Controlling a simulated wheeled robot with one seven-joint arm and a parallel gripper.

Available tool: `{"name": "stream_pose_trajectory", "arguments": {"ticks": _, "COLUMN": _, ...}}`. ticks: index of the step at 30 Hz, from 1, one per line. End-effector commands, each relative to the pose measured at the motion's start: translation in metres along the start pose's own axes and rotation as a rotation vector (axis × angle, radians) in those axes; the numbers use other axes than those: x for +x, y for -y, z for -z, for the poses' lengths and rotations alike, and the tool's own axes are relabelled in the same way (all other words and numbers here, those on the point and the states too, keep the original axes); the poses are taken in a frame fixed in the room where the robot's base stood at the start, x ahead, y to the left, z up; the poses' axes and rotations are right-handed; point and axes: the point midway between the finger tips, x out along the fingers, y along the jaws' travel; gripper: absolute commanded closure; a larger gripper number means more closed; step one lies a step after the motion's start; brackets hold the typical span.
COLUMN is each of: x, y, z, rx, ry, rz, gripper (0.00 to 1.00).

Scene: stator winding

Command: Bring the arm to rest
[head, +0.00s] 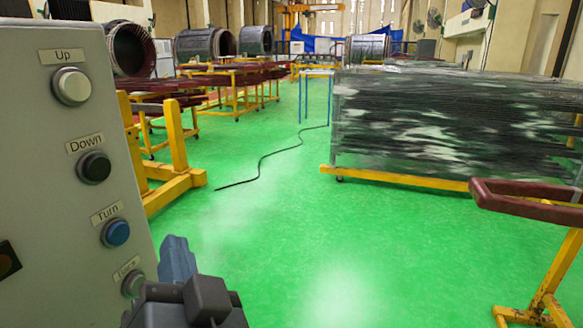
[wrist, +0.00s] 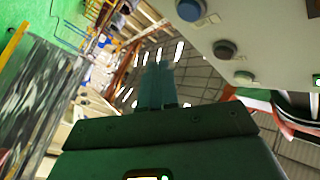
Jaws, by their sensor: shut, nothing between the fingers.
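My gripper (head: 178,258) is at the bottom left of the head view, in front of the lower right edge of a grey control box (head: 40,150). Its blue-grey fingers point up and are together, with nothing between them. In the wrist view the fingers (wrist: 157,85) also show as one closed shape. The box carries buttons labelled Up (head: 72,87), Down (head: 94,167) and Turn (head: 116,233). A lower button (head: 133,284) has a label partly hidden by its angle and blur. I cannot tell from the head view whether the gripper touches the box.
Yellow stands (head: 180,140) with dark red frames are behind the box. A long wrapped stack (head: 440,125) on a yellow base stands at right, with a red-topped yellow rack (head: 545,285) nearer. A black cable (head: 262,160) lies on the green floor (head: 300,235). The middle floor is clear.

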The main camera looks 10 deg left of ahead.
Motion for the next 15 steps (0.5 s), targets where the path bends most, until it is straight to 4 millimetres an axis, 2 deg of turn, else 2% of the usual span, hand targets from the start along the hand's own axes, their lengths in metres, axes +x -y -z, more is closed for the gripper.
{"name": "stream_pose_trajectory", "arguments": {"ticks": 4, "x": -0.012, "y": -0.022, "z": -0.004, "rx": -0.027, "ry": 0.004, "rz": -0.025, "gripper": 1.00}}
{"name": "stream_pose_trajectory", "arguments": {"ticks": 7, "x": -0.036, "y": -0.057, "z": -0.009, "rx": -0.071, "ry": 0.010, "rz": -0.066, "gripper": 1.00}}
{"name": "stream_pose_trajectory", "arguments": {"ticks": 12, "x": -0.098, "y": -0.126, "z": -0.015, "rx": -0.171, "ry": 0.023, "rz": -0.159, "gripper": 1.00}}
{"name": "stream_pose_trajectory", "arguments": {"ticks": 15, "x": -0.138, "y": -0.158, "z": -0.018, "rx": -0.224, "ry": 0.033, "rz": -0.215, "gripper": 1.00}}
